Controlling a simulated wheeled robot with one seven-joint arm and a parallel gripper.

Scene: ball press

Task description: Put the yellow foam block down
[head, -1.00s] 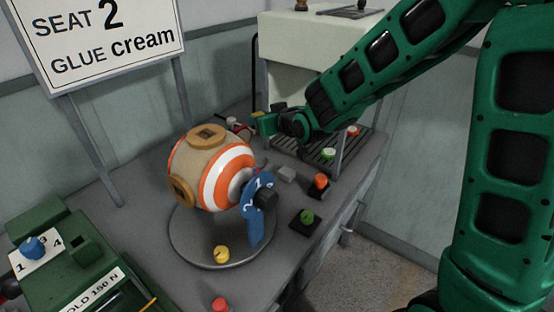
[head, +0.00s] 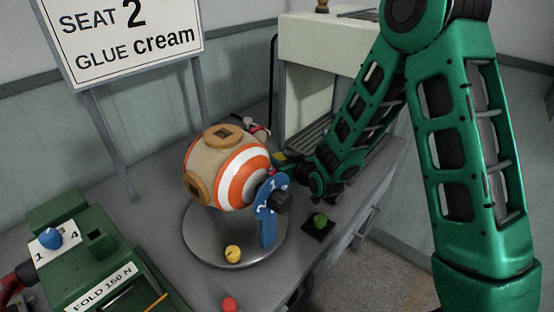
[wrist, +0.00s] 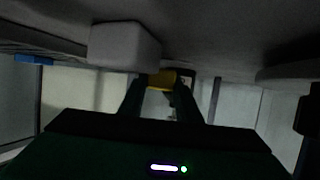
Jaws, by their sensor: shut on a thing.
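In the wrist view, my gripper (wrist: 160,88) is shut on the yellow foam block (wrist: 160,79), a small yellow piece between the fingertips. The picture is dark, and the grey bench surface lies across its top. I cannot tell whether the block touches the bench. In the head view, my gripper (head: 284,160) is low over the bench, just right of the striped ball (head: 240,180). The block cannot be made out clearly there.
A grey block (wrist: 125,46) lies close to the fingers in the wrist view. The ball sits on a round grey plate (head: 192,250) with a blue numbered lever (head: 266,225). A green fold machine (head: 85,245) is at lower left.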

